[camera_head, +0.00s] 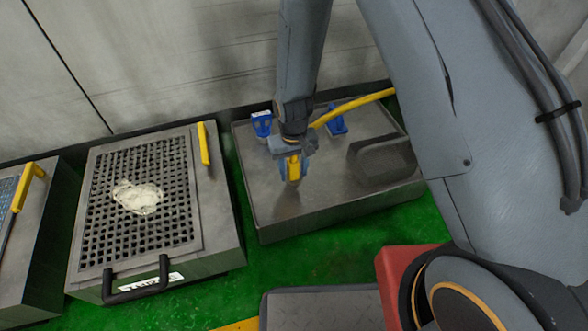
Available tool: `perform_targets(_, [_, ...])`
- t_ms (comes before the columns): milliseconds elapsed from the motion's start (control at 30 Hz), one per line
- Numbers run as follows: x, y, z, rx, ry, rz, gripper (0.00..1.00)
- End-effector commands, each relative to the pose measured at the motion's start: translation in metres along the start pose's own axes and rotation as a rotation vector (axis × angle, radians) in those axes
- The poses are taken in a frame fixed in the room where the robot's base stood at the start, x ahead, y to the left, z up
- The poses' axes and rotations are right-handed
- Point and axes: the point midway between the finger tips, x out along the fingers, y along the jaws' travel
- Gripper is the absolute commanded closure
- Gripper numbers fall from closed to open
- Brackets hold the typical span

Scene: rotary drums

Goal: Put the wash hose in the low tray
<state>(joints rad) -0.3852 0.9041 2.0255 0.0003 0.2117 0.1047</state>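The wash hose (358,104) is yellow. It comes in from the right over the back of a steel bench and passes behind my wrist. My gripper (293,168) points down above the left-middle part of the bench top, with a yellow end piece of the hose between its fingers. The fingers appear closed on it. The low tray (385,160) is a shallow, dark, rounded recess at the right of the bench top. It looks empty, and my gripper is to the left of it. My arm covers part of the hose.
Two blue holders (262,124) (337,125) stand at the back of the steel bench (270,215), either side of my wrist. To the left is a perforated unit (150,225) with a whitish lump, a yellow handle and a black handle. Green floor (310,262) shows in front.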

Motion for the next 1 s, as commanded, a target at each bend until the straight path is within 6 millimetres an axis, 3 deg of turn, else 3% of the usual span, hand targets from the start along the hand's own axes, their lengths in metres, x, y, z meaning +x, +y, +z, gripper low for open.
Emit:
perform_targets(233, [-0.003,0.0,0.0,0.0,0.001,0.0,0.56])
perform_targets(333, [-0.012,0.0,0.0,0.0,0.001,0.0,0.56])
perform_targets(800, [-0.102,0.0,0.0,0.001,0.003,0.0,0.56])
perform_targets(1000, [-0.121,0.0,0.0,0.0,0.001,0.0,0.56])
